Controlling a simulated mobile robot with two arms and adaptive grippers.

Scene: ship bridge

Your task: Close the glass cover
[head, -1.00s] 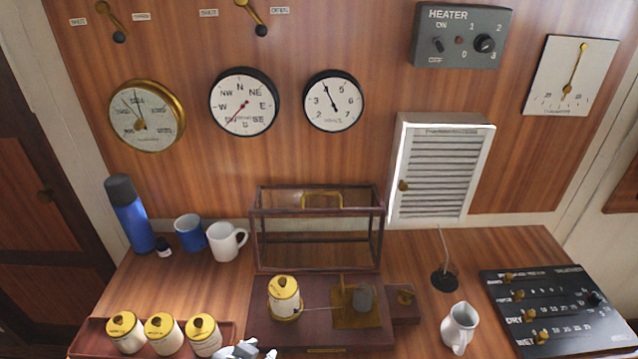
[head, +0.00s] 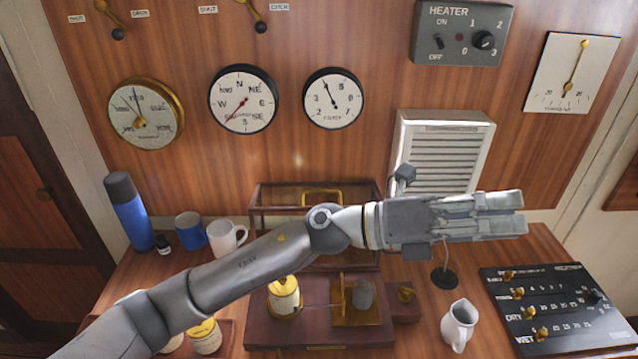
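The glass cover (head: 259,211) is a dark-framed glass box with a brass handle (head: 337,199), in the head view. It stands swung up at the back of its wooden base (head: 327,330), so the base is uncovered. On the base are a white drum (head: 284,294) with a brass top and a brass mechanism (head: 362,297). My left gripper (head: 525,211) is to the right of the cover, pointing right, apart from the handle. My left arm hides the cover's lower front. The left fingers lie close together from this angle, with nothing seen between them. My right gripper is not in view.
A blue flask (head: 129,215) and two mugs (head: 228,236) stand at the left. A white jug (head: 459,324) and a black panel (head: 560,310) are at the right. A white louvred box (head: 440,150) is on the wall. Lidded jars (head: 204,332) are partly hidden by my arm.

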